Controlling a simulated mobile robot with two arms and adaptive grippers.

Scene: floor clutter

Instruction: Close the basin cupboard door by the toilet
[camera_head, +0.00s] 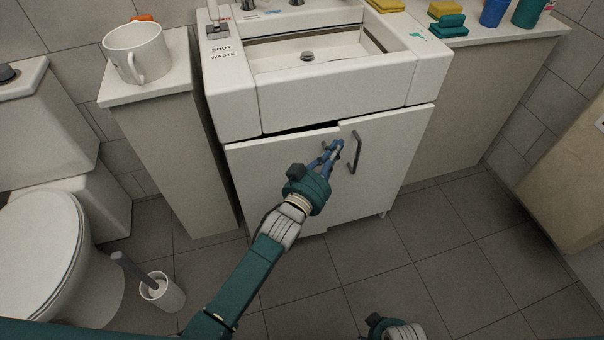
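The basin cupboard (372,190) stands under the white basin and has two pale doors. Its left door (262,165), on the toilet's side, stands slightly ajar, with a dark gap along its top edge. The right door (390,150) looks shut and has a dark bar handle. My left gripper (335,147) is in front of the left door's inner edge, beside a partly hidden handle (323,146). Its blue fingers look close to the door, but I cannot tell whether they touch it or how far apart they are. My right gripper (376,322) is low at the bottom edge, its fingers unclear.
The toilet (40,240) stands at the left, with a brush in a white holder (162,294) on the floor. A white mug (138,52) sits on the narrow side unit. Sponges (448,26) and bottles are on the right counter.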

